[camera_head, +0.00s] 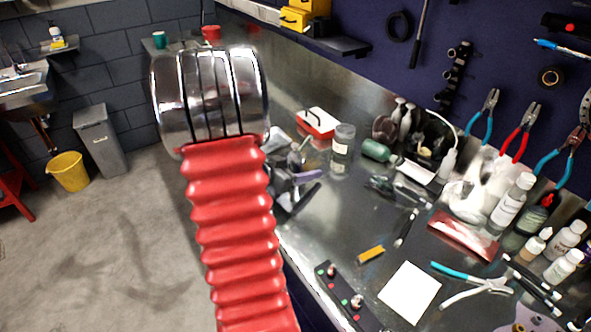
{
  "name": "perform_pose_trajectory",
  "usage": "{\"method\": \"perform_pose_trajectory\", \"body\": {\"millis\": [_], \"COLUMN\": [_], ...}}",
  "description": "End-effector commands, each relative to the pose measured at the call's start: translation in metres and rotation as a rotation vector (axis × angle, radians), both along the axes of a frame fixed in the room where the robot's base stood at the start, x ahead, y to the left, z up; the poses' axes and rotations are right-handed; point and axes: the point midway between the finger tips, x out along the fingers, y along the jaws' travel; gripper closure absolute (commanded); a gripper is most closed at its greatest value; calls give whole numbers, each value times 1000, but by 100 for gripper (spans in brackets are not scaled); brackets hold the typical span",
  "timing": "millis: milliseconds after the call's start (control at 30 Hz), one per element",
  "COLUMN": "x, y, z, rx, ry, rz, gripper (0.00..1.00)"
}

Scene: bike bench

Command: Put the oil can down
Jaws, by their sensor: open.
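My gripper (308,184) shows as dark and grey parts just right of my red ribbed arm, over the left edge of the steel bench (330,225). It is open and I see nothing between its fingers, though the arm hides part of it. I cannot tell for sure which thing is the oil can. A green rounded container (377,150) lies on the bench to the right of the gripper, apart from it. A white bottle with a thin curved spout (447,165) stands farther right.
A grey-lidded jar (343,145) and a red-and-white box (317,123) stand near the gripper. Several bottles, pliers (470,283) and a white sheet (409,292) fill the right side. Bare steel shows at the middle front. A yellow bucket (69,171) is on the floor.

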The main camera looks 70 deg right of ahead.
Motion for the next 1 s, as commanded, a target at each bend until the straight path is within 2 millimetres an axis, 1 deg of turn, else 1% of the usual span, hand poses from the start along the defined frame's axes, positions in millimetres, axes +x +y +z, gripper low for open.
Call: {"method": "perform_pose_trajectory", "body": {"millis": [367,1000], "x": [0,0], "y": [0,0], "z": [0,0], "rx": [0,0], "ry": [-1,-1], "rz": [0,0], "gripper": [44,88]}}
